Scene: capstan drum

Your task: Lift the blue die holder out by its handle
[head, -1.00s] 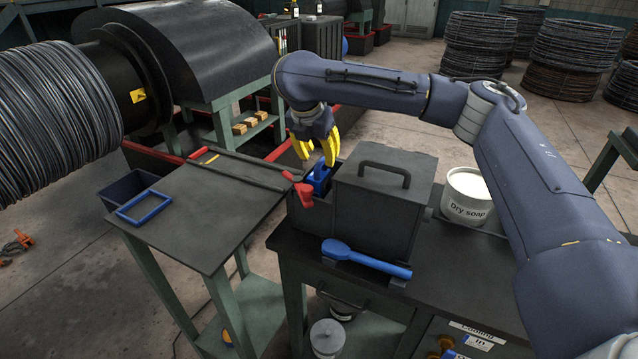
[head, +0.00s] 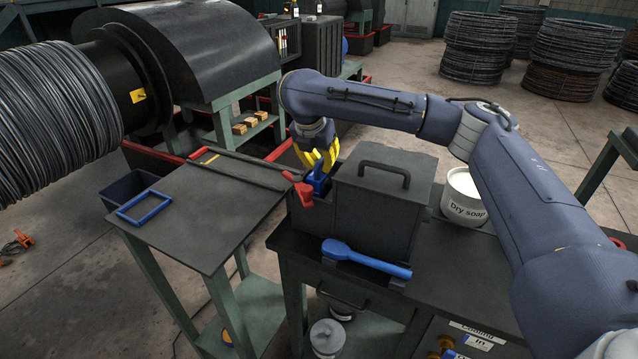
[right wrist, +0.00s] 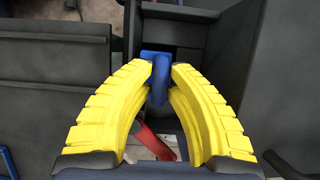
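The blue die holder (head: 318,181) sits in the open left part of the dark box (head: 372,226), with only its upper part showing. My right gripper (head: 321,169) is over it, pointing down. In the right wrist view the blue handle (right wrist: 160,76) stands between the two yellow fingertips, which meet it from both sides with no clear gap. The lower part of the holder is hidden by the fingers and the box. My left gripper is not in view.
A dark lid with a handle (head: 384,171) covers the right part of the box. A red-handled part (head: 300,190) is at its left rim. A blue tool (head: 365,259) lies in front. A soap bucket (head: 464,196) stands right; a side table (head: 205,222) stands left.

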